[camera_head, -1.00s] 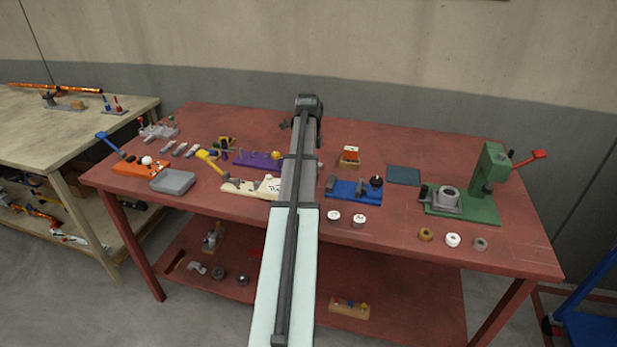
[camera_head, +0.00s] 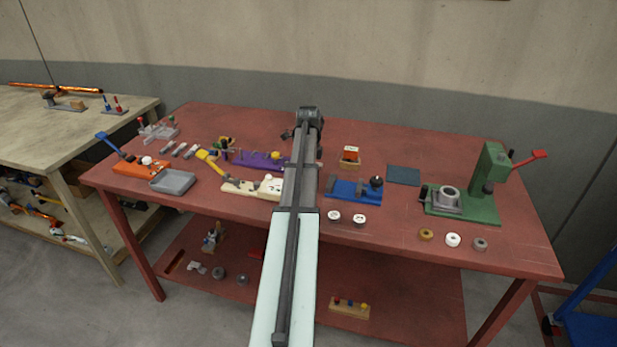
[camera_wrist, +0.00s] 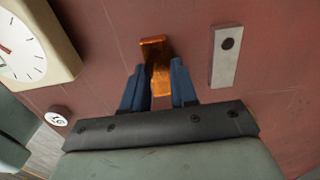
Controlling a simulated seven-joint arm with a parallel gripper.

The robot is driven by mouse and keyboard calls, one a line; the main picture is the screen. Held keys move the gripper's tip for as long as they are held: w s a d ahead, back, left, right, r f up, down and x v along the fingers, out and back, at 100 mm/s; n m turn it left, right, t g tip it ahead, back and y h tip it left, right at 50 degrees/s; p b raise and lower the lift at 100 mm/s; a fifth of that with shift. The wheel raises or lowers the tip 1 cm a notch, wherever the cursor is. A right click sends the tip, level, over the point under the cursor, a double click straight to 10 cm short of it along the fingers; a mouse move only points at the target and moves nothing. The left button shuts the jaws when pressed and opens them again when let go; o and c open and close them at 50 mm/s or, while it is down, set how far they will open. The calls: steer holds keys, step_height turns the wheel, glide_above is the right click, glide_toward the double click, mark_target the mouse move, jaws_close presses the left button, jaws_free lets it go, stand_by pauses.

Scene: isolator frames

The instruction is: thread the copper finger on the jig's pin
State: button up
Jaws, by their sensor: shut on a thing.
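My gripper (camera_wrist: 158,92) is shut on the copper finger (camera_wrist: 155,50), a small orange-brown strip that sticks out beyond the two blue fingertips in the wrist view. The red bench top lies behind it. In the head view my arm hides the gripper and the copper finger. A purple jig base (camera_head: 255,159) with small upright parts and a yellow ball stands just left of my arm; I cannot tell whether its upright parts include the pin. No pin shows clearly in the wrist view.
In the wrist view a grey bar with a hole (camera_wrist: 224,62) lies right of the copper finger, and a cream block with a dial (camera_wrist: 30,45) is at left. The head view shows a blue fixture (camera_head: 352,191) right of my arm and a green press (camera_head: 480,205) farther right.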

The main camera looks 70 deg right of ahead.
jaws_close()
step_height(320, 180, up, 9)
steer(key=w+d+r, duration=0.1)
steer(key=w+r, duration=0.1)
steer(key=w, duration=1)
steer(key=w+d+r, duration=0.1)
steer(key=w+r, duration=0.1)
steer(key=w, duration=1)
steer(key=shift+w+d, duration=0.25)
steer(key=shift+r, duration=0.1)
